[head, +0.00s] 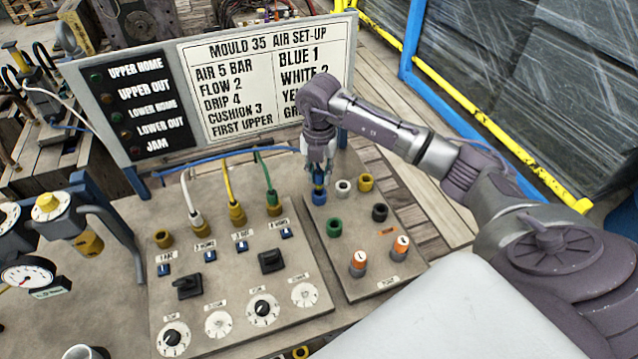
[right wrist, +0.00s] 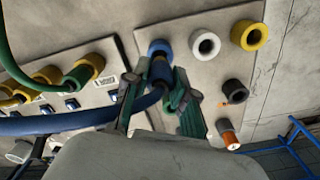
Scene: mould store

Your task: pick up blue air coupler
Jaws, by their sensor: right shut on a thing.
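The blue air coupler (head: 319,180) stands at the top left of the small right-hand panel (head: 345,262), at the end of a blue hose (head: 225,155). My right gripper (head: 319,168) comes down over it from above and is shut on it. In the right wrist view the coupler (right wrist: 161,72) sits between the two fingers (right wrist: 155,100), with a blue ring (right wrist: 160,47) just beyond its end. I cannot tell whether the coupler is still seated in that ring. My left gripper is not in view.
Hoses with white (head: 196,220) and yellow fittings rise from the left panel (head: 225,285). The sign board (head: 262,80) stands behind. A yellow rail (head: 480,105) runs at right.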

